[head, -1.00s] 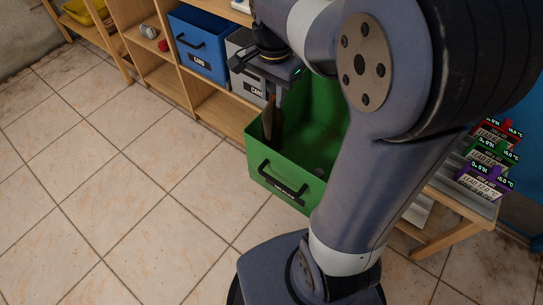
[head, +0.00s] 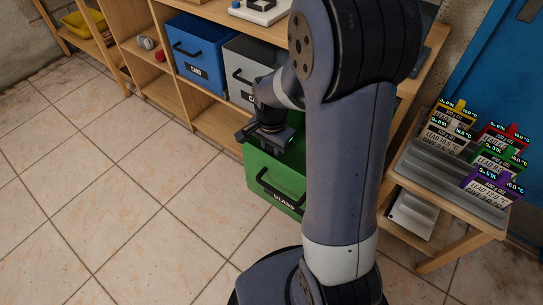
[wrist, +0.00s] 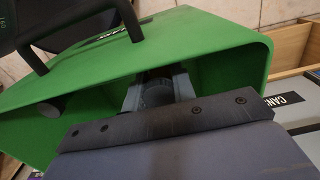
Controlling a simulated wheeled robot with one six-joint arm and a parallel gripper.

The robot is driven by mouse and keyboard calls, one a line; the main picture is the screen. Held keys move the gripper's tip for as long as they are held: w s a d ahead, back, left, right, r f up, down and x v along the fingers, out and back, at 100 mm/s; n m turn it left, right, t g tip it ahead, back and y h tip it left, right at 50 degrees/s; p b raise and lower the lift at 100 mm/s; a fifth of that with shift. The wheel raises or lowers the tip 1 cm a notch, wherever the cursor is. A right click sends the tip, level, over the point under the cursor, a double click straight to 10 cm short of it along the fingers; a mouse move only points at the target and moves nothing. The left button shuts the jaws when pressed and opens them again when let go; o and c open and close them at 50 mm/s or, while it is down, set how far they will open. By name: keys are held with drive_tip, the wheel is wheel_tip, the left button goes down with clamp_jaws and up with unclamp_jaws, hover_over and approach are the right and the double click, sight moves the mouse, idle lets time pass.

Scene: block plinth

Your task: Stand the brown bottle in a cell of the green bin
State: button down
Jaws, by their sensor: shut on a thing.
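The green bin (head: 270,185) stands on the floor in front of the shelf, partly hidden by my arm in the head view. Its green wall (wrist: 110,60) fills much of the wrist view. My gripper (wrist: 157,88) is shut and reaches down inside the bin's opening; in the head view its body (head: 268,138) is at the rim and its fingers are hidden. The cells and the bottle's base cannot be seen.
A blue bin (head: 197,58) and a grey bin (head: 250,65) stand on the shelf behind. A dark round thing (wrist: 50,106) shows inside the green bin. The tiled floor at left is clear.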

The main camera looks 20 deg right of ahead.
drive_tip(key=shift+f, duration=1.2)
drive_tip(key=shift+f, duration=0.15)
drive_tip(key=c, duration=1.2)
unclamp_jaws()
drive_tip(key=shift+o, duration=0.2)
wheel_tip(320, 180, up, 12)
drive_tip(key=p, duration=0.2)
drive_tip(key=shift+r+p, duration=0.25)
drive_tip(key=shift+p, duration=0.1)
drive_tip(key=shift+f+b, duration=1)
drive_tip(key=shift+f, duration=3.25)
